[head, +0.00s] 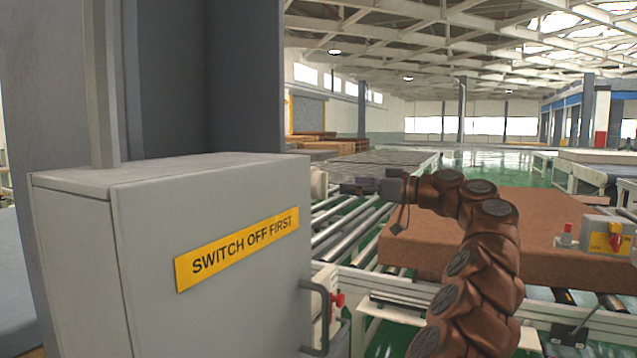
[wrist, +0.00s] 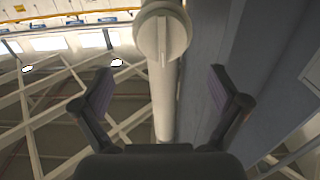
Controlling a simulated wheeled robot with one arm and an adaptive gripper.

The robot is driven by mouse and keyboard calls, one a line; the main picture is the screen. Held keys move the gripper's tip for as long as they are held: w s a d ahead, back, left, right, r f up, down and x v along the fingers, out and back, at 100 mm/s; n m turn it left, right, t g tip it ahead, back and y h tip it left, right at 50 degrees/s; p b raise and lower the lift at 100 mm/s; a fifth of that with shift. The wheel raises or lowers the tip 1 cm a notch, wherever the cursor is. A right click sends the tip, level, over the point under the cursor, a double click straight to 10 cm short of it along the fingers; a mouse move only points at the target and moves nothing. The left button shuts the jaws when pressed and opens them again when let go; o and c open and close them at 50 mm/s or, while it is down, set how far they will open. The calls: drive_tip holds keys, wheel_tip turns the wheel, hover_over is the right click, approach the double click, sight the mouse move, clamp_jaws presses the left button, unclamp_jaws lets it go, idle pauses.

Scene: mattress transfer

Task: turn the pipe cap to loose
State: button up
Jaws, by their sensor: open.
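The off-white pipe cap (wrist: 176,35) is round with a raised straight bar across its face, on a pale pipe (wrist: 165,105). In the wrist view it is at the top centre, ahead of my gripper (wrist: 161,74). The two fingers are spread wide with nothing between them touching either pad. The bar runs up and down in that view. In the head view part of a pale fitting, apparently the cap (head: 318,183), shows past the cabinet's right edge. My gripper (head: 355,187) is just right of it, pointing left; a gap to the cap seems to remain.
A grey cabinet (head: 150,290) with a yellow "SWITCH OFF FIRST" label fills the left foreground. Its handle (head: 318,315) and a red knob (head: 338,300) are below my gripper. A roller conveyor (head: 345,235) and a brown mattress (head: 450,250) lie behind my arm.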

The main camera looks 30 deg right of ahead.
sight(324, 183)
drive_tip(key=p+x, duration=0.1)
drive_tip(key=x, duration=0.6)
drive_tip(key=shift+w+a, duration=0.1)
drive_tip(key=shift+a, duration=0.2)
drive_tip(key=shift+p, duration=0.3)
drive_tip(key=c, duration=1.2)
